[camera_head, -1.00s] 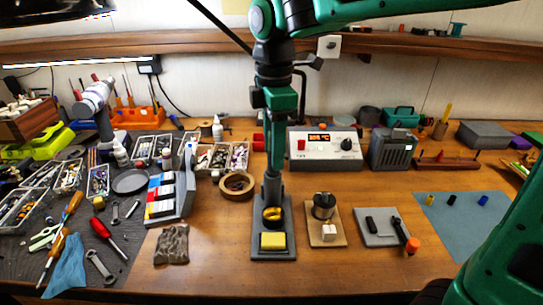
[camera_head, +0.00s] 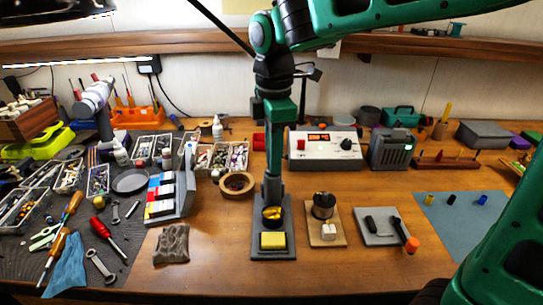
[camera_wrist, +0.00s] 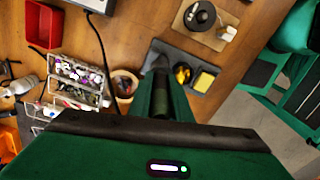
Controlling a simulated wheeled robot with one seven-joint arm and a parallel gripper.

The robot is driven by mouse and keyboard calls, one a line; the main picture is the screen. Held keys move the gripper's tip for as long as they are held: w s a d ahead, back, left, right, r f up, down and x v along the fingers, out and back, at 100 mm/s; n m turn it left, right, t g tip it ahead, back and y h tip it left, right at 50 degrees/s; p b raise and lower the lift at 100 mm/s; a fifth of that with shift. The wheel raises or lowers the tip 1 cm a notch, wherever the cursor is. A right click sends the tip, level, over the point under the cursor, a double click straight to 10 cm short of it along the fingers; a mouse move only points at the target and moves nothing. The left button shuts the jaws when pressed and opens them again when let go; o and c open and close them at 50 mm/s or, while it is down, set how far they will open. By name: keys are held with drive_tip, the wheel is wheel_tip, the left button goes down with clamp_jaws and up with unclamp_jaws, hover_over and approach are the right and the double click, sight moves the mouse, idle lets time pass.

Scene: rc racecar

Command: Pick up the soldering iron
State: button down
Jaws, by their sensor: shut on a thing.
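The soldering stand (camera_head: 272,253) is a dark grey base with a yellow sponge and a yellow brass-wool cup. My gripper (camera_head: 271,190) points down over the back of this stand. In the wrist view my gripper (camera_wrist: 160,88) has its green fingers shut on a dark cylindrical handle (camera_wrist: 160,102), which appears to be the soldering iron. In that view the stand (camera_wrist: 188,64) lies just beyond the fingertips. In the head view my fingers hide the iron, and I cannot tell whether its tip sits in the holder.
A solder spool (camera_head: 323,206) on a wooden board stands right of the stand. A tape roll (camera_head: 236,186) is close on the left. A station with a red display (camera_head: 325,150) stands behind. A grey pad (camera_head: 372,232) with a black tool lies further right.

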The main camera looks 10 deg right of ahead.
wheel_tip(320, 180, up, 18)
drive_tip(key=shift+f, duration=0.1)
idle(0.5)
idle(0.5)
